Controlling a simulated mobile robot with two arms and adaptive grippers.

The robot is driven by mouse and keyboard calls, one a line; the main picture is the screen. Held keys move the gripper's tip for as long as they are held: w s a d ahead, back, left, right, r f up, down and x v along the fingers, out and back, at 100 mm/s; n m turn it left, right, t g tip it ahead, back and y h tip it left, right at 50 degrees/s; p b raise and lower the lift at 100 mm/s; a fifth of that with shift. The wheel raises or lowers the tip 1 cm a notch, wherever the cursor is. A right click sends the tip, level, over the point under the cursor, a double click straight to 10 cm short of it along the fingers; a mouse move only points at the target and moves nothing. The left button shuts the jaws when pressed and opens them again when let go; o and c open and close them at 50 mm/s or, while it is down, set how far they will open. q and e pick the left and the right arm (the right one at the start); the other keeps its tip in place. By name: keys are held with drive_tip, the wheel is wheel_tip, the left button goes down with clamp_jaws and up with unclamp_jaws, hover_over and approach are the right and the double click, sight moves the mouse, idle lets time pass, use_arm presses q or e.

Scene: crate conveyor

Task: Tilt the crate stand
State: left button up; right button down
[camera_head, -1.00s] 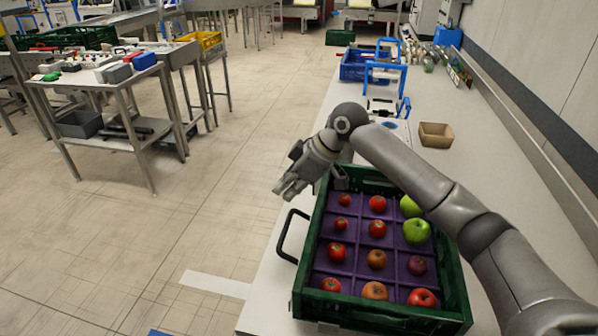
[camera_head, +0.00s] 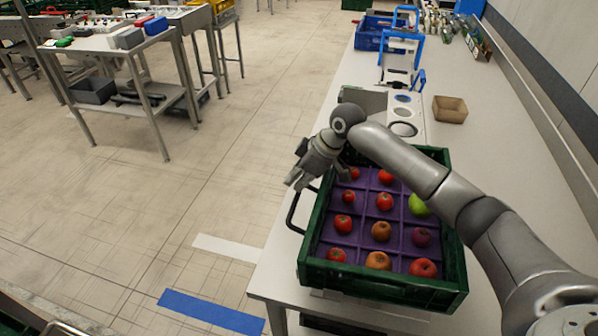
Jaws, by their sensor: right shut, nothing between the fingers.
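A green crate (camera_head: 311,245) with a purple divided insert stands on the white bench, holding red, brownish and green apples or similar fruit in its compartments. A black bar handle (camera_head: 293,212) sticks out from the crate stand on the left side; the rest of the stand is mostly hidden under the crate. My right arm reaches across the crate's far right part. My right gripper (camera_head: 297,181) is shut and empty, just above the upper end of the handle at the crate's far left corner. I cannot tell whether it touches the handle. My left gripper is not in view.
Behind the crate on the bench are a plate with round holes (camera_head: 404,113), a brown box (camera_head: 450,109) and a blue crate (camera_head: 372,33). A wall runs along the right. A metal table (camera_head: 100,40) stands at left, with open floor between.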

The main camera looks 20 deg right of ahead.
drive_tip(key=f, duration=0.1)
drive_tip(key=f+h, duration=0.1)
drive_tip(key=f, duration=0.1)
drive_tip(key=shift+w+a+g+p, duration=0.25)
drive_tip(key=shift+a+g+p, duration=0.05)
drive_tip(key=shift+a+g, duration=0.1)
drive_tip(key=shift+s+f+h, duration=0.1)
drive_tip(key=shift+f+h, duration=0.2)
drive_tip(key=shift+f, duration=0.2)
wheel_tip(320, 180, up, 14)
drive_tip(key=d+p, duration=0.1)
drive_tip(key=shift+s+d+p, duration=0.25)
drive_tip(key=shift+s+p, duration=0.1)
drive_tip(key=shift+s, duration=0.1)
drive_tip(key=shift+f, duration=0.1)
